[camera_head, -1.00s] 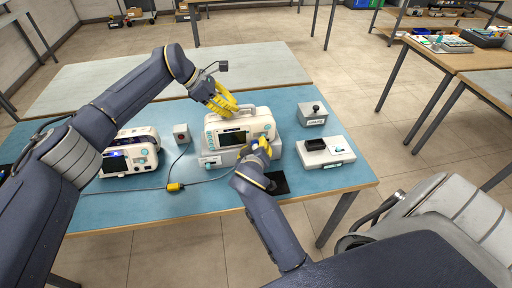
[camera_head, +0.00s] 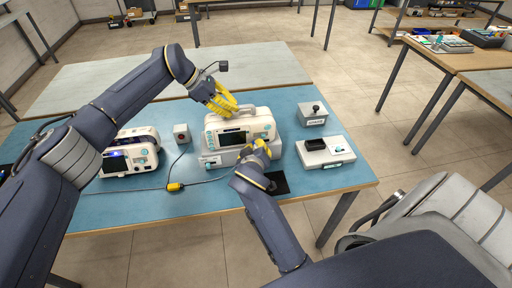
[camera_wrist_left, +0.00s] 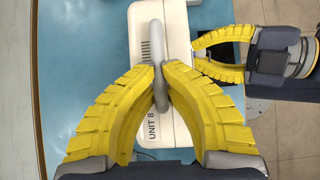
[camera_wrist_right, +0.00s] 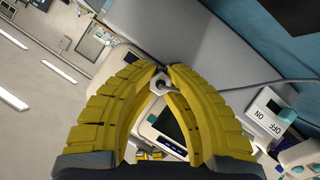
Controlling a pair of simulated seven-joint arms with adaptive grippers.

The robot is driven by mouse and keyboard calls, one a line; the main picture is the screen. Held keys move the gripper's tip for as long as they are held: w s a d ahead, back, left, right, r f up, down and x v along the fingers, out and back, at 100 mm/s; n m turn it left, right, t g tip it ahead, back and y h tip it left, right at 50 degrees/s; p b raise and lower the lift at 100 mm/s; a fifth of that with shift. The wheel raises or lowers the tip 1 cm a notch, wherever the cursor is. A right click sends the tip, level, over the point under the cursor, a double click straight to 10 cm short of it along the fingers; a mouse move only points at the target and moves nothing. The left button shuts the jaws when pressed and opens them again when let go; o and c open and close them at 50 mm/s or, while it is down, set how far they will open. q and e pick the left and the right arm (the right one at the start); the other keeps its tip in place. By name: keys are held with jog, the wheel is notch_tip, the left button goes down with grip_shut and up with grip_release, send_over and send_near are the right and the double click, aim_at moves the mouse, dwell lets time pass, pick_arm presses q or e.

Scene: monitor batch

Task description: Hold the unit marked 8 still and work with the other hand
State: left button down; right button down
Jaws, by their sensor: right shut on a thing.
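The unit marked 8 (camera_head: 263,124) is a white monitor with a dark screen and teal markings, seated on a grey base (camera_head: 228,158). My left gripper (camera_head: 219,108) is above it; in the left wrist view the yellow fingers (camera_wrist_left: 160,88) are closed on its grey carry handle (camera_wrist_left: 158,42), beside the print "UNIT 8". My right gripper (camera_head: 260,148) is at the unit's lower right front. In the right wrist view its fingers (camera_wrist_right: 160,80) are closed on a small metallic piece (camera_wrist_right: 159,86), mostly hidden by the fingertips.
Other monitors (camera_head: 130,160) stand at the left of the blue table. A lever box (camera_head: 313,117) and a white tray-like device (camera_head: 335,152) are at the right. A dark pad (camera_head: 278,183) lies in front.

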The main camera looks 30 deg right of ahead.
pick_arm(q)
jog(key=shift+a+f, duration=0.15)
jog(key=shift+f, duration=0.15)
pick_arm(e)
jog(key=shift+s, duration=0.15)
jog(key=shift+s+a, duration=0.3)
jog(key=shift+s, duration=0.45)
jog(key=shift+s+a, duration=0.3)
jog(key=shift+s, duration=0.4)
jog(key=shift+s+a, duration=0.3)
jog(key=shift+s, duration=0.45)
pick_arm(q)
jog(key=c, duration=1.5)
grip_release()
jog(key=shift+r, duration=0.15)
